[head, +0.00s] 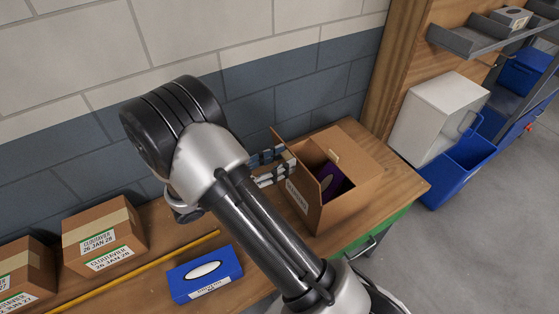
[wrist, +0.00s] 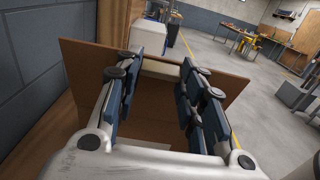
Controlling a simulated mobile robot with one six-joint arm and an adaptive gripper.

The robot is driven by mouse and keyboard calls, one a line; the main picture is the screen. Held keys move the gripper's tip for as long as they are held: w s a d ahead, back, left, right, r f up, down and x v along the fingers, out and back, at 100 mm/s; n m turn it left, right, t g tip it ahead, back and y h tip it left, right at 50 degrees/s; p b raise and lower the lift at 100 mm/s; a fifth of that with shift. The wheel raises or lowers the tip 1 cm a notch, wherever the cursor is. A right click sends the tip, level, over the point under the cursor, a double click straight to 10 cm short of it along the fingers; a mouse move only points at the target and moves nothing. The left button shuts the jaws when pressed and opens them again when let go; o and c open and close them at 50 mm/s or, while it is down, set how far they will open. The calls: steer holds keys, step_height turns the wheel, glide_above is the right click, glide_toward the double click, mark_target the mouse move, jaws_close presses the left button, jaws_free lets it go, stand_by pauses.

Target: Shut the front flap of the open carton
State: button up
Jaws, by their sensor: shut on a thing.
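The open brown carton (head: 350,203) stands on the right part of the wooden bench, with a purple item (head: 331,178) inside. A label is on its left-facing side. My gripper (head: 285,165) is at that side, at the upper edge, its fingers pointing toward the carton. A cardboard flap (head: 277,138) stands up beside the fingers. In the wrist view, my gripper (wrist: 155,80) has its fingers apart, with cardboard (wrist: 150,108) showing between and beyond them. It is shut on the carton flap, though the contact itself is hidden.
A blue tissue box (head: 205,274) and a yellow rod (head: 140,272) lie on the bench left of my arm. Taped cartons (head: 103,233) stand farther left. The block wall (head: 290,95) is close behind. A white cabinet (head: 435,118) and blue bins (head: 458,170) are at the right.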

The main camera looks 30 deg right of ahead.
jaws_close()
steer(key=shift+r, duration=0.1)
steer(key=d+r+y+p, duration=0.1)
steer(key=d+p, duration=0.1)
steer(key=p, duration=0.1)
steer(key=shift+r+y+p, duration=0.2)
steer(key=shift+y+p, duration=0.15)
steer(key=shift+y, duration=0.05)
steer(key=d+f+y+p, duration=0.2)
steer(key=d+y+p, duration=0.4)
steer(key=d+p, duration=0.1)
steer(key=d+f+y+p, duration=0.3)
steer(key=d+y+p, duration=0.3)
steer(key=p, duration=0.3)
steer(key=shift+w+d+p, duration=0.2)
steer(key=shift+d+p, duration=0.15)
steer(key=shift+d, duration=0.35)
steer(key=shift+f+g, duration=0.1)
steer(key=shift+g, duration=0.2)
steer(key=o, duration=0.6)
jaws_free()
steer(key=shift+o, duration=0.2)
